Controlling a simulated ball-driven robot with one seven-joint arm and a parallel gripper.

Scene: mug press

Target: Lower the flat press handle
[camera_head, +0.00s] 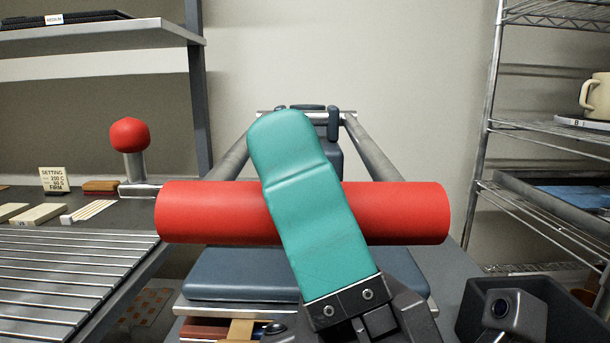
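The flat press handle is a thick red horizontal bar (400,212) across the middle of the view. Two grey metal arms (375,150) run from its ends back to a hinge behind. A dark blue press body (240,275) shows beyond and below the bar. My gripper (290,160) reaches in from the lower right, with one teal finger lying slantwise across the bar's near face and hiding its middle. The other finger is hidden, so I cannot tell whether the gripper is shut on the bar. How high the bar stands above the press is unclear.
At the left stand a red-knobbed lever (130,135), a setting card (53,179) and a slatted metal rack (60,275). At the right are a wire shelf (530,190) with a cream mug (596,97) and a dark bin (570,310). Bare wall is behind.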

